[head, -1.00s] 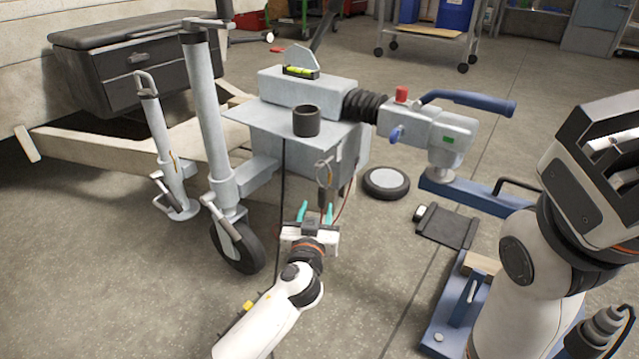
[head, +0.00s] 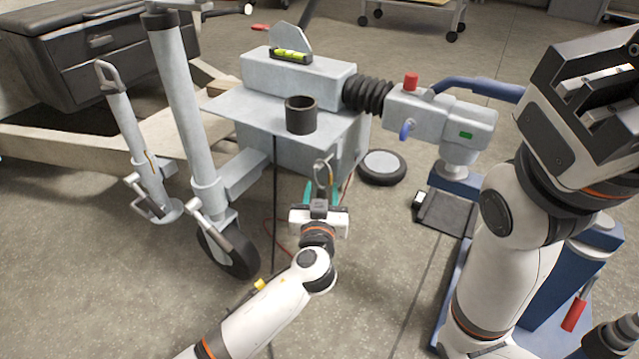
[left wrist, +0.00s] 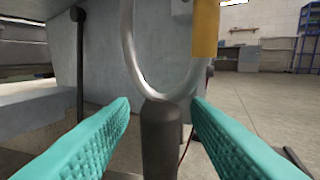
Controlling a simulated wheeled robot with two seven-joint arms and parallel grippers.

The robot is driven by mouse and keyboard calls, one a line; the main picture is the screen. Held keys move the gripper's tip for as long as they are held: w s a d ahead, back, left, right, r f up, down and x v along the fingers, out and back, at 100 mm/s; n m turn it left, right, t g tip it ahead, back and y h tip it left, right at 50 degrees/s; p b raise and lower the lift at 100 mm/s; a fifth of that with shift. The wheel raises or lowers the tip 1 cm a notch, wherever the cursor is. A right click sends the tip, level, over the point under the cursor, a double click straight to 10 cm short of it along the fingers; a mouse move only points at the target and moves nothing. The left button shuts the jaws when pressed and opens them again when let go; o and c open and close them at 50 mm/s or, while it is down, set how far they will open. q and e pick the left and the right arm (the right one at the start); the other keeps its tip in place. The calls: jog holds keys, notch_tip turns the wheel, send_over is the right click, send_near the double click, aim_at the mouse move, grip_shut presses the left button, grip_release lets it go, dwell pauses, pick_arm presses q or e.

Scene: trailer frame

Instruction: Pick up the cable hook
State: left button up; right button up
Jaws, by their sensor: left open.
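The cable hook shows in the left wrist view as a shiny metal loop (left wrist: 168,85) with a dark grey sleeve (left wrist: 160,140) below it and a yellow piece at its upper right. In the head view the small loop (head: 323,168) hangs in front of the grey coupling box. My left gripper (head: 322,192) is open. In the left wrist view its teal fingers (left wrist: 161,108) stand on either side of the sleeve, with gaps on both sides. The sleeve is mostly hidden behind the gripper in the head view. My right gripper (head: 592,95) is raised at the upper right, away from the hook.
A black cup (head: 301,115) stands on the grey plate just above the hook. The jockey wheel (head: 228,252) and its post are to the left. A loose wheel (head: 382,167) and a dark pad (head: 446,213) lie on the floor to the right.

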pick_arm(q)
grip_shut()
jog(key=shift+r, duration=0.1)
